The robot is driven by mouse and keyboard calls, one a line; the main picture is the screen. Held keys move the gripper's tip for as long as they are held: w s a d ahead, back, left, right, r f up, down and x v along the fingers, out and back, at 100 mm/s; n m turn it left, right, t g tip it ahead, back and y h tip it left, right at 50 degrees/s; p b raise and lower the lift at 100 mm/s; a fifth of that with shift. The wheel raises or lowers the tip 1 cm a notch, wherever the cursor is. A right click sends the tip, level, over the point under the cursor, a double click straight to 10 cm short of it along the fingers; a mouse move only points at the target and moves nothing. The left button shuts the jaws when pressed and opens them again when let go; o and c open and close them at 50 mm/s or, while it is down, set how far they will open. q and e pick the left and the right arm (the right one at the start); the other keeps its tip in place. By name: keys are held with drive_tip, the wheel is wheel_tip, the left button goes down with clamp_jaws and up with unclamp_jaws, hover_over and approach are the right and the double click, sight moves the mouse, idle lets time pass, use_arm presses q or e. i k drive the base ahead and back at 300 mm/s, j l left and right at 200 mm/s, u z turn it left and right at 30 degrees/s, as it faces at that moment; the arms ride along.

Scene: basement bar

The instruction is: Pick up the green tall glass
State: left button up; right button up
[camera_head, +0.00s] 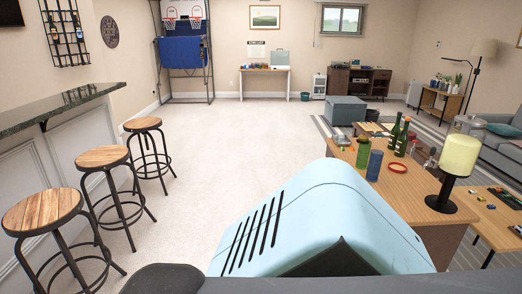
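A green, upright tall glass (363,152) stands on the wooden table (410,200) at the right of the head view. It is close behind a dark blue cylinder (374,166), with a gap too small to judge. Two dark green bottles (402,140) with pale labels stand just to its right. Neither of my grippers shows in this view. My light blue body fills the lower middle and hides the near left part of the table.
A red ring (397,168) and a lamp with a pale yellow shade (460,156) are on the same table. A lower table (490,222) stands at the right. Several bar stools (105,157) line the counter at left. The carpet (235,145) between is clear.

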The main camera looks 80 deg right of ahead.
sight(364, 145)
drive_tip(key=z, duration=3.4)
